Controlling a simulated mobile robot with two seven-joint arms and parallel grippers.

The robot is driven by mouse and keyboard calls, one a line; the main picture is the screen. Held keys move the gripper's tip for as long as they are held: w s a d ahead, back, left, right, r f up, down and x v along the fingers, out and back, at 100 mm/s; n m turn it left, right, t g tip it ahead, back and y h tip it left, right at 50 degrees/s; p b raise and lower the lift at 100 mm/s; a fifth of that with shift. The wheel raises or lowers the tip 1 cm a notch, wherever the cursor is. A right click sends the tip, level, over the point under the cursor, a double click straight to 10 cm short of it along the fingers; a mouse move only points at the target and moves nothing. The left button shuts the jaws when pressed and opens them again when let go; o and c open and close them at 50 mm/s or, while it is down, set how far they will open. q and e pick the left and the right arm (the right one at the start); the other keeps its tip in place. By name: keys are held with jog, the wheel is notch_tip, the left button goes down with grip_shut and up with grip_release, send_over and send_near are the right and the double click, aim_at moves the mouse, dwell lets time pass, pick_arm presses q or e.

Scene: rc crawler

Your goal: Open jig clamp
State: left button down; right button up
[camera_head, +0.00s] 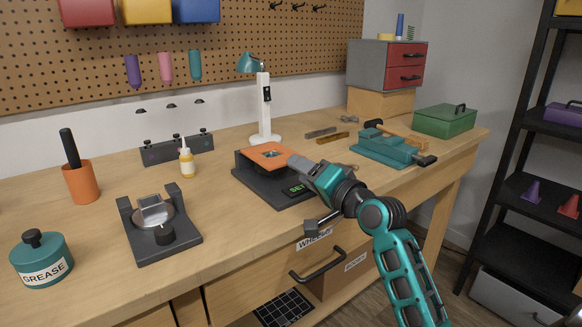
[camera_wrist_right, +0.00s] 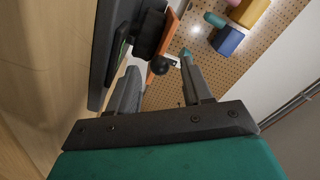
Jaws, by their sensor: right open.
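A dark jig (camera_head: 272,193) with an orange top plate (camera_head: 264,153) and a lit green "SET" panel (camera_head: 296,189) stands on the bench, mid-picture. My right gripper (camera_head: 297,163) is at the right side of the plate. In the right wrist view its two fingers (camera_wrist_right: 160,75) are apart. A round black knob (camera_wrist_right: 160,65) shows between them, beside the orange plate's edge (camera_wrist_right: 172,33). I cannot tell whether the fingers touch the knob. The head view does not show the knob clearly. My left gripper is not in view.
A teal vise (camera_head: 388,150) and green box (camera_head: 445,122) are right. Drawers (camera_head: 318,258) lie below.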

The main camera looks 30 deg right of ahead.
jog(key=shift+w+a, duration=0.2)
jog(key=shift+w, duration=2.15)
grip_shut()
